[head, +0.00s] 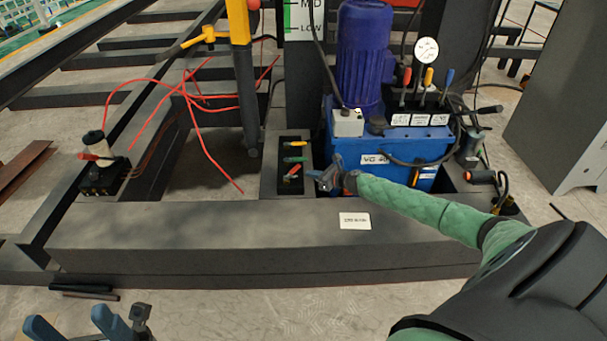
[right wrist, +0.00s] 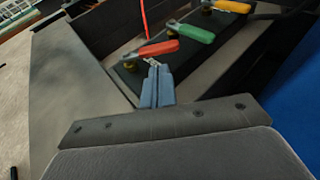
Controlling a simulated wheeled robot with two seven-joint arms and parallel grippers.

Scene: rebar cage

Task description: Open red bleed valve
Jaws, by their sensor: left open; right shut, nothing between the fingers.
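The red bleed valve handle (head: 292,171) is the nearest of three on a black valve panel (head: 283,184), below a green handle (head: 293,158) and a yellow handle (head: 293,144). The red handle lies at a slant, angled differently from the green one; this also shows in the right wrist view (right wrist: 160,48). My right gripper (head: 318,175) is shut and empty, just right of the red handle. In the right wrist view its fingertips (right wrist: 152,62) are close beside the red handle; I cannot tell whether they touch. My left gripper (head: 75,326) is open and empty at the bottom left.
A blue pump unit (head: 400,148) with a motor (head: 363,55) stands right behind my right gripper. Red hoses (head: 205,140) lie to the left. A dark beam (head: 200,230) with a white label (head: 354,221) runs in front.

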